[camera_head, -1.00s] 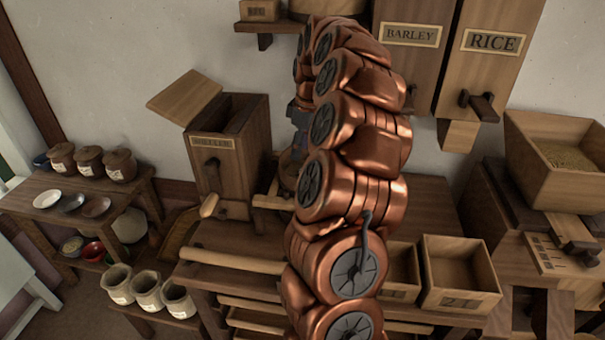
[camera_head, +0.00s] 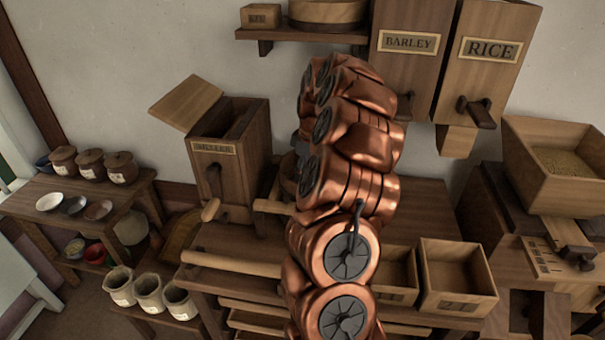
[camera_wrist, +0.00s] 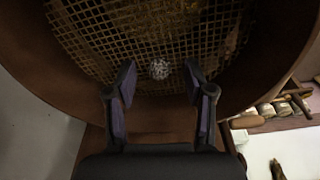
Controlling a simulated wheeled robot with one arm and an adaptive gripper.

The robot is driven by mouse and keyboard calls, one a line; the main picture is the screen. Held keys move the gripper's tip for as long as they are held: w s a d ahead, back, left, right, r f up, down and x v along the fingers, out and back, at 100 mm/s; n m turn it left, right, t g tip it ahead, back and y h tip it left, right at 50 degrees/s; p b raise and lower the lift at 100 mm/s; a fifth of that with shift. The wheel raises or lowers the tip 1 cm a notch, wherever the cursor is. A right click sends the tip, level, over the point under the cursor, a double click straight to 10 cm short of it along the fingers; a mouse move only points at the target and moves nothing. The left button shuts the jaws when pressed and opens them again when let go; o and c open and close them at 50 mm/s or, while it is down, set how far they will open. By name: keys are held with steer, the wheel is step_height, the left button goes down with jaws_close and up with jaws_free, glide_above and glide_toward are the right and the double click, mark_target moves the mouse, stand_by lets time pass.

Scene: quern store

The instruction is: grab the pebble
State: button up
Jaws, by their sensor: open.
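The pebble (camera_wrist: 160,69) is a small, round, speckled grey lump in the wrist view. It lies on the wire mesh of a round wooden sieve (camera_wrist: 60,105), just beyond my fingertips and about midway between them. My gripper (camera_wrist: 159,78) is open and empty, with its two dark fingers spread over the near side of the mesh. Whether the fingertips touch the mesh I cannot tell. In the head view my copper arm hides the gripper and the pebble.
The sieve's curved rim surrounds the mesh. In the head view, a wooden bin with an open lid (camera_head: 232,150) stands left of my arm. Barley (camera_head: 410,55) and rice (camera_head: 490,60) hoppers hang at right. Open drawers (camera_head: 455,278) sit below right. Jars (camera_head: 150,293) stand at lower left.

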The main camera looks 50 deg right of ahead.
steer(key=c, duration=0.9)
